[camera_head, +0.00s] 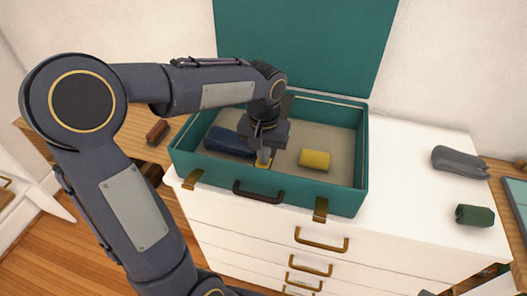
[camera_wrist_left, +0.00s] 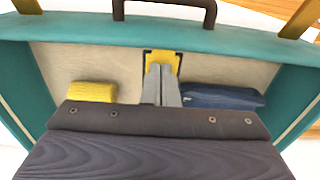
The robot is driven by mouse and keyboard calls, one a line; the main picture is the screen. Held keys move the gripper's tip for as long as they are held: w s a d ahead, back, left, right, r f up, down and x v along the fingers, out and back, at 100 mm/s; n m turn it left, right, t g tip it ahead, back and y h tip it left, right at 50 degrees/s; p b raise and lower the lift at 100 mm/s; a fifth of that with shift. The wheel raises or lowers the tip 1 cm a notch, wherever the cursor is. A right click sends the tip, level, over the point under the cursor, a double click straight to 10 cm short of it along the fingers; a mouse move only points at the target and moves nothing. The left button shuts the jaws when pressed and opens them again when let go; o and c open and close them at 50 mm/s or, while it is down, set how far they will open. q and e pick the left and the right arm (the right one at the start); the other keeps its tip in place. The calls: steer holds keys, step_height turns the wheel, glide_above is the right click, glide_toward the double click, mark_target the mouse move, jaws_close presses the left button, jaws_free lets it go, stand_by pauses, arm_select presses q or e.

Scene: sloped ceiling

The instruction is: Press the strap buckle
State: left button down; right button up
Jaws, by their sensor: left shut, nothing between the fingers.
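An open teal suitcase (camera_head: 345,200) lies on a white chest of drawers, its lid standing up behind. Inside it, a small yellow strap buckle (camera_head: 262,165) is near the front wall; it also shows in the left wrist view (camera_wrist_left: 163,56). My left gripper (camera_head: 264,155) points down inside the case and is shut and empty. In the left wrist view its fingertips (camera_wrist_left: 161,70) are at the buckle and cover part of it. I cannot tell whether they touch it. My right gripper is not in view.
A yellow roll (camera_head: 314,160) and dark blue folded cloth (camera_head: 229,142) lie in the case beside my gripper. A grey folded item (camera_head: 460,162) and green roll (camera_head: 474,214) lie on the white top (camera_head: 408,190) at right. The case's handle (camera_head: 258,192) is at front.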

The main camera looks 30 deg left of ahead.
arm_select(q)
steer(key=shift+s+f, duration=0.3)
steer(key=shift+f, duration=0.05)
steer(key=r+p, duration=0.2)
steer(key=r, duration=0.1)
steer(key=r+p, duration=0.1)
steer(key=p, duration=0.1)
steer(key=shift+w+r, duration=0.15)
steer(key=shift+w, duration=0.2)
step_height(320, 180, up, 10)
steer(key=shift+b, duration=0.4)
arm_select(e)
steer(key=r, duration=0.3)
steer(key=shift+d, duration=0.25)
arm_select(q)
steer(key=shift+s+r, duration=0.1)
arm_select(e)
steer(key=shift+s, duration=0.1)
arm_select(q)
steer(key=s+d+f+t+h, duration=0.2)
steer(key=s+f, duration=0.2)
steer(key=s, duration=0.5)
steer(key=s+d+f+t+h, duration=0.1)
steer(key=s+d+f+t, duration=0.1)
steer(key=s+f, duration=0.3)
steer(key=s+t, duration=0.1)
steer(key=s, duration=0.2)
steer(key=shift+s+d+m+h, duration=0.35)
steer(key=shift+s+m+h, duration=0.05)
